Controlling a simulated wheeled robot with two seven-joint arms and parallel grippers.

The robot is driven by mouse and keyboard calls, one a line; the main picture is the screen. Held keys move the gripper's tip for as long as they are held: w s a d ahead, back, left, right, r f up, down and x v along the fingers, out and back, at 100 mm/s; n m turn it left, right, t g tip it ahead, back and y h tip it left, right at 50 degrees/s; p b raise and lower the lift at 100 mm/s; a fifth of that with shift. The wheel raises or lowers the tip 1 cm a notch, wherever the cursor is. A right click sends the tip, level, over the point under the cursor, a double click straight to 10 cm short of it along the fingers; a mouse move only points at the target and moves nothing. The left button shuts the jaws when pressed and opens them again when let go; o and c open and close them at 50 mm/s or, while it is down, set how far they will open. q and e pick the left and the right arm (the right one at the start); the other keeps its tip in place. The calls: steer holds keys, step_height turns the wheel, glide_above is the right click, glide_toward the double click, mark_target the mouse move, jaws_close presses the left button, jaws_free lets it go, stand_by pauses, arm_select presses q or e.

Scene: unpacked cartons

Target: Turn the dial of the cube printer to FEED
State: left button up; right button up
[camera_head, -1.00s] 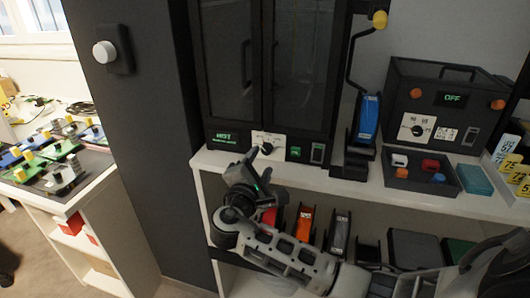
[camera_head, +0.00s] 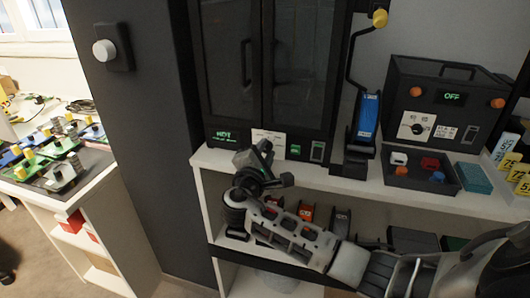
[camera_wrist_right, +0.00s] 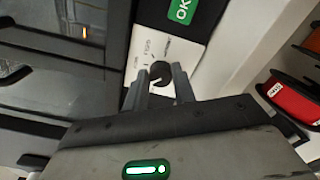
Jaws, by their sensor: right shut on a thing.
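The cube printer (camera_head: 268,70) is a black cabinet with two dark glass doors on the white shelf unit. My right gripper (camera_head: 264,147) is at the dial plate and covers the dial in the head view. In the right wrist view, the round black dial (camera_wrist_right: 160,72) sits between the fingertips of my right gripper (camera_wrist_right: 161,80), which is shut on it. The plate's small labels are too blurred to read. My left gripper is out of view.
Further right are a black box with an OFF display (camera_head: 453,97) and a tray of coloured parts (camera_head: 405,180). Spools (camera_head: 305,211) fill the shelf below. A dark pillar (camera_head: 150,140) stands left.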

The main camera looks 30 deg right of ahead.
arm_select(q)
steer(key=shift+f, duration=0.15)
arm_select(e)
steer(key=shift+f, duration=0.1)
steer(key=m+b, duration=0.2)
steer(key=shift+f+m+b, duration=0.25)
steer(key=shift+m+b, duration=0.05)
steer(key=m+b, duration=0.5)
steer(key=shift+a+f, duration=0.1)
steer(key=m+b, duration=0.4)
steer(key=b, duration=0.1)
steer(key=shift+f+m, duration=0.1)
steer(key=shift+m, duration=0.3)
steer(key=shift+m+b, duration=2.2)
steer(key=shift+m, duration=0.2)
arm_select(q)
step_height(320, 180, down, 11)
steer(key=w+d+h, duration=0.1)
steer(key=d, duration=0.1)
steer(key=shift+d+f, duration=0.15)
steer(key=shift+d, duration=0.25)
arm_select(e)
steer(key=shift+r+m, duration=0.25)
steer(key=shift+m, duration=0.15)
steer(key=o, duration=1)
